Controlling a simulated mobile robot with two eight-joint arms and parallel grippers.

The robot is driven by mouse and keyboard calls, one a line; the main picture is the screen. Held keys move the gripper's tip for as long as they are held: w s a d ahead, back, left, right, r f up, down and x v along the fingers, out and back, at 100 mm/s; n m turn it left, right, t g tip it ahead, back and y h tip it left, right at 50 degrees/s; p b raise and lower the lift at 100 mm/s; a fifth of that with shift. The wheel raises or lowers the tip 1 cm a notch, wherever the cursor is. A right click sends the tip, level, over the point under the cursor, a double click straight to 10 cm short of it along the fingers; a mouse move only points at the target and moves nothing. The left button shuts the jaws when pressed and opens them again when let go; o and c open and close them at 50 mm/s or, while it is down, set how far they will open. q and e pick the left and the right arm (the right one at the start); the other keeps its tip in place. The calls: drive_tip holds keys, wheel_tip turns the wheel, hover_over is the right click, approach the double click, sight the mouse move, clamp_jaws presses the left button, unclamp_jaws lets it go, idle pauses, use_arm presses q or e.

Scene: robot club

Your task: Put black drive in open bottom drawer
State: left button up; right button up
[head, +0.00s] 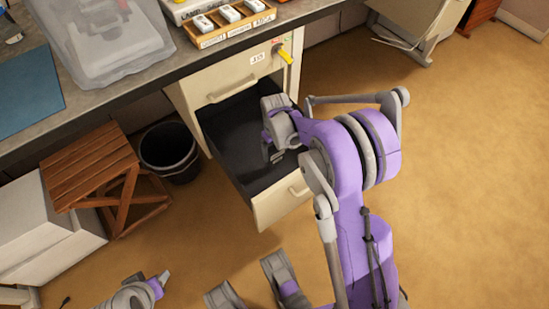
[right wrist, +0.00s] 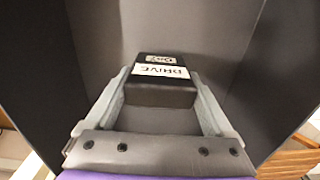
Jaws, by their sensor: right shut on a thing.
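The black drive (right wrist: 162,85) has a white label reading "DRIVE". In the right wrist view it sits between the two fingers of my right gripper (right wrist: 160,95), which is shut on it. The open bottom drawer (head: 232,128) is dark inside with a cream front, pulled out from the desk cabinet. In the head view my right gripper (head: 275,152) reaches down into the drawer's opening, and its arm hides part of the drawer. The drive is not clear in the head view. My left gripper (head: 162,278) is at the lower left, away from the drawer; its jaws are unclear.
The desktop (head: 110,98) carries a clear plastic bin (head: 110,40) and a wooden tray (head: 215,38) of labelled pieces. A black waste bin (head: 168,150) and a wooden stool (head: 92,165) stand left of the drawer. The carpet on the right is clear.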

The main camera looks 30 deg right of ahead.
sight(275, 155)
drive_tip(key=shift+f+b, duration=0.5)
drive_tip(key=shift+f, duration=1.4)
drive_tip(key=shift+f, duration=0.15)
drive_tip(key=o, duration=1.5)
drive_tip(key=shift+r, duration=0.5)
wheel_tip(275, 155, up, 11)
drive_tip(key=p, duration=0.3)
drive_tip(key=shift+r, duration=0.15)
